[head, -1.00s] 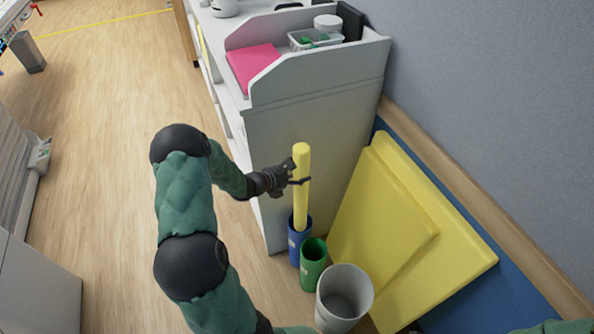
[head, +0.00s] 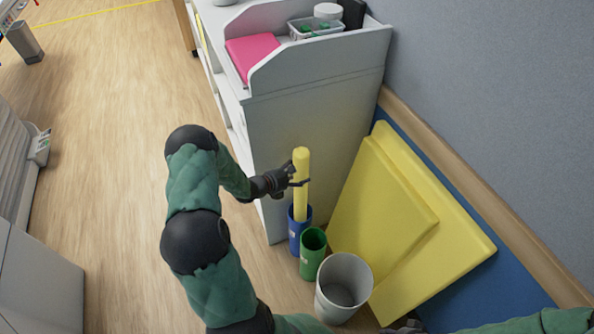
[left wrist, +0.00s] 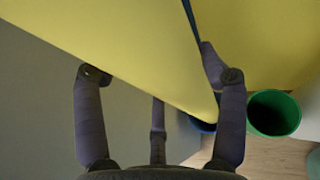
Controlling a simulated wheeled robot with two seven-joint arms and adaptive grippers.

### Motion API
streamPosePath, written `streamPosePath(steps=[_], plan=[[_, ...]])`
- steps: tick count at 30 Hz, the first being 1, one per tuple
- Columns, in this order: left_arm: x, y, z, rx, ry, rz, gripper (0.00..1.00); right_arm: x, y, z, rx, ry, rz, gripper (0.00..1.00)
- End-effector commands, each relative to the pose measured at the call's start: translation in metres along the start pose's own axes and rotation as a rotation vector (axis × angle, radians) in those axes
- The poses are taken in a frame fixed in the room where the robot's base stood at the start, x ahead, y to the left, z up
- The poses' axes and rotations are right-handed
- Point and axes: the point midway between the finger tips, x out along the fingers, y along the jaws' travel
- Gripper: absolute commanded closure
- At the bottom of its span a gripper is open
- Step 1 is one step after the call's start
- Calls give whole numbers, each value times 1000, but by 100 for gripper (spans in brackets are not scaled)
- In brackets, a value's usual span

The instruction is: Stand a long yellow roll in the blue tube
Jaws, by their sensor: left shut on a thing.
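The long yellow roll (head: 301,190) stands nearly upright, its lower end inside the mouth of the blue tube (head: 296,241). My left gripper (head: 298,183) is shut on the roll's upper part, with the top end sticking out above the fingers. In the left wrist view the roll (left wrist: 130,50) fills the upper left, runs between the fingers and narrows toward the blue tube (left wrist: 203,126), which is mostly hidden. The roll's bottom is hidden in the tube. A dark part of my right arm shows at the bottom edge of the head view; its fingers cannot be made out.
A green tube (head: 312,262) and a white bin (head: 342,300) stand just in front of the blue tube. Yellow mats (head: 385,210) lean on the wall at right. A white cabinet (head: 315,125) stands close behind.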

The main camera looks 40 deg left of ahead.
Motion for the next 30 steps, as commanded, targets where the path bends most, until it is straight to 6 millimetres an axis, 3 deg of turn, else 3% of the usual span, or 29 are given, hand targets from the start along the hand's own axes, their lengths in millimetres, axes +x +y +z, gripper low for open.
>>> streamPosePath(steps=[30], plan=[[27,0,-65,-2,1,0,67,0,0,0,0,0,0,60]])
